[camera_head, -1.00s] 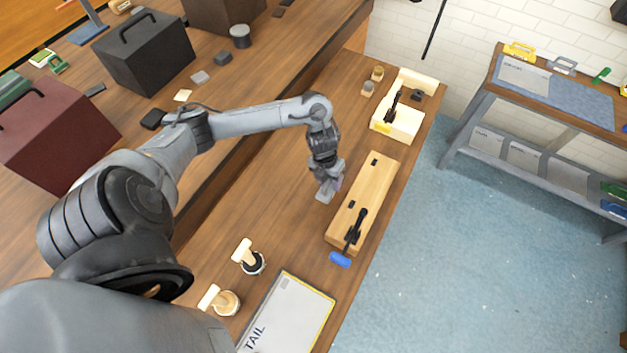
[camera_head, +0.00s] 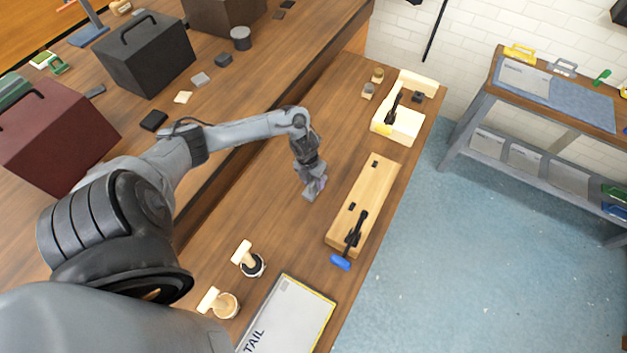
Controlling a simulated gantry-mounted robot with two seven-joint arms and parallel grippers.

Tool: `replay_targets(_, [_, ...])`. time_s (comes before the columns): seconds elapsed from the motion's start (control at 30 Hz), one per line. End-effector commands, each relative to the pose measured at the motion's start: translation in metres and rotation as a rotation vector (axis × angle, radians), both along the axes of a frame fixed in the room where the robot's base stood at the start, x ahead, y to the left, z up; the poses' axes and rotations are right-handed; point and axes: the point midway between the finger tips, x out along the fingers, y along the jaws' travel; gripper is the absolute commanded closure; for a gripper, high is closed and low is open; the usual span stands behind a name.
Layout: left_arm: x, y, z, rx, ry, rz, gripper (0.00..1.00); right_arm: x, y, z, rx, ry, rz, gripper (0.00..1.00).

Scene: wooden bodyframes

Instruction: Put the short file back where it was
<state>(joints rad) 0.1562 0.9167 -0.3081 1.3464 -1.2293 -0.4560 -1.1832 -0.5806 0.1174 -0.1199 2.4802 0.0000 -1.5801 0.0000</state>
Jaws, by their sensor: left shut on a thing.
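My left gripper (camera_head: 314,188) is over the wooden bench, left of the long wooden block, pointing down. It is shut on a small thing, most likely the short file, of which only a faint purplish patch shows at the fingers. The file's shape and tilt are too small to make out. The long wooden block (camera_head: 374,185) has small dark slots and a black-handled tool with a blue end (camera_head: 341,262) at its near end. My right gripper is not in view.
A pale wooden box (camera_head: 398,128) with a black-handled tool stands at the bench's far end. Two wooden-handled stamps (camera_head: 247,258) (camera_head: 222,302) and a labelled white panel (camera_head: 290,312) are nearer. Dark toolboxes (camera_head: 145,55) stand on the left bench. The bench around my gripper is clear.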

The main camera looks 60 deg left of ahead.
Motion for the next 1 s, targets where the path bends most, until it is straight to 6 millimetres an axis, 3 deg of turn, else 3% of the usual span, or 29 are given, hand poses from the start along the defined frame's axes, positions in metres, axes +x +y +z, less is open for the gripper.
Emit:
replay_targets(0.33, [0.001,0.0,-0.002,0.001,-0.002,-0.001,0.9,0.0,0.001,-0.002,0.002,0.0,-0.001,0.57])
replay_targets(0.37, [0.0,0.0,-0.003,0.001,-0.001,0.0,0.51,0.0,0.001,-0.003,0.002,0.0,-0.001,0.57])
replay_targets(0.53, [0.0,0.0,-0.002,0.001,-0.001,0.0,0.26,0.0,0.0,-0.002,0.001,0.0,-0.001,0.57])
replay_targets(0.83, [0.0,0.0,0.0,0.001,-0.001,0.0,0.26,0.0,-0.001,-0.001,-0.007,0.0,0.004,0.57])
replay_targets(1.0, [0.0,0.002,0.011,0.003,-0.002,-0.002,0.26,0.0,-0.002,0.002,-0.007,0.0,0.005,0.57])
